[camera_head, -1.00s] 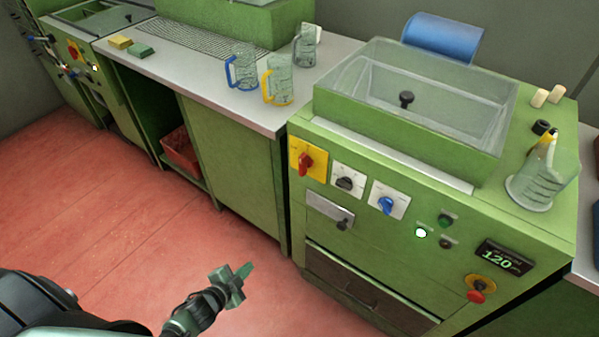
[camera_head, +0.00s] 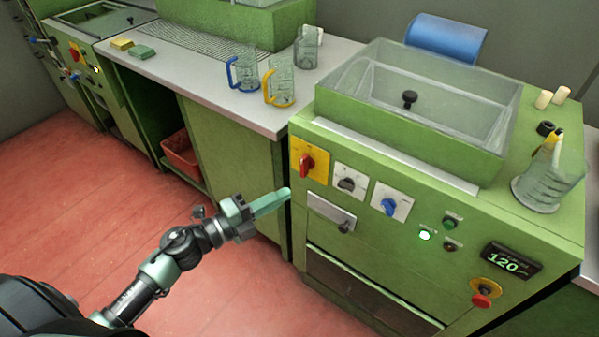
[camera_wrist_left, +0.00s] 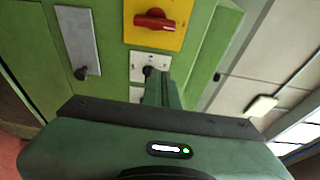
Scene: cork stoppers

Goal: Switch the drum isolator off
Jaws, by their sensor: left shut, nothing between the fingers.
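The drum isolator is a red rotary handle (camera_head: 307,163) on a yellow plate (camera_head: 319,157) at the upper left of the green machine's front. In the left wrist view the red handle (camera_wrist_left: 154,21) lies crosswise on its yellow plate near the top. In the head view the handle stands close to upright, slightly tilted. My left gripper (camera_head: 288,193) is shut and empty, below and left of the yellow plate and apart from it in the picture. Its closed fingers (camera_wrist_left: 157,88) also show in the left wrist view. My right gripper is out of view.
Right of the isolator are a black knob (camera_head: 347,184) and a blue knob (camera_head: 389,206) on white plates. A latch plate (camera_head: 331,212) sits below. A lit green lamp (camera_head: 424,235), a 120 display (camera_head: 511,260) and a red button (camera_head: 481,300) are further right. Measuring jugs (camera_head: 280,84) stand on the bench.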

